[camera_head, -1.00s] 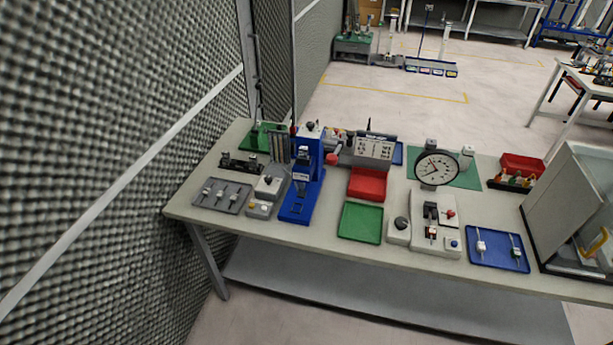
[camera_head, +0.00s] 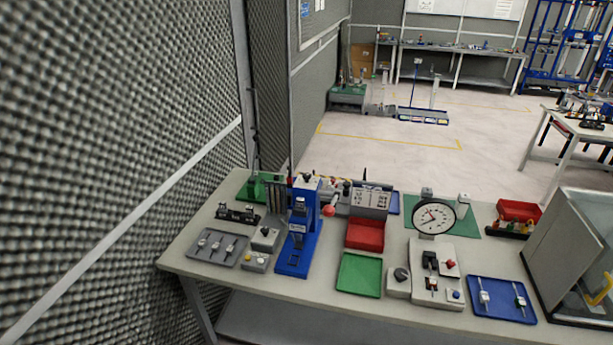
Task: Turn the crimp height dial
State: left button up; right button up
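A blue bench press (camera_head: 299,230) stands upright on the left part of the table, with a dark knob at its top (camera_head: 306,178). A grey box with a round knob (camera_head: 265,238) stands close to its left. A round white dial gauge (camera_head: 434,217) stands on a light grey tester (camera_head: 438,272) further right. A small box with a dark knob (camera_head: 401,276) stands at the tester's left. I cannot tell from the picture which knob is the crimp height dial. Neither of my grippers is in view.
The table (camera_head: 335,290) holds a grey tray (camera_head: 217,247), a green tray (camera_head: 359,275), a red bin (camera_head: 365,236), a blue tray (camera_head: 502,299) and a clear-fronted cabinet (camera_head: 573,255). A foam wall (camera_head: 110,150) rises at the left. Floor beyond the table is open.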

aim_at(306, 176)
jog(key=z, duration=1.3)
jog(key=i, duration=0.55)
jog(key=u, duration=1.95)
